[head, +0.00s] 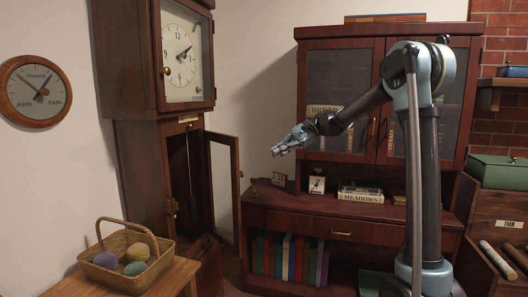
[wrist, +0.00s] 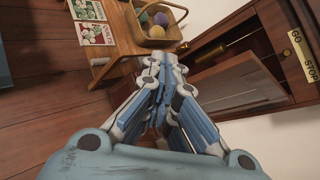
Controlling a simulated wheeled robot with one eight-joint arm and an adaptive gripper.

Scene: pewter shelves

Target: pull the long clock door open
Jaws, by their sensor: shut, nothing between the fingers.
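The long clock (head: 140,150) stands at the left in the head view, with a white dial above and a narrow case below. Its long door (head: 222,188), a wooden frame with a pane, stands swung out from the case, and the dark inside shows. My gripper (head: 277,151) is shut and empty, in the air to the right of the door in the picture and apart from it.
A wicker basket (head: 115,272) with yarn balls sits on a small wooden table (head: 165,282) at front left. A glazed cabinet (head: 313,214) with books stands behind my arm. A green box (head: 500,171) is at the right.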

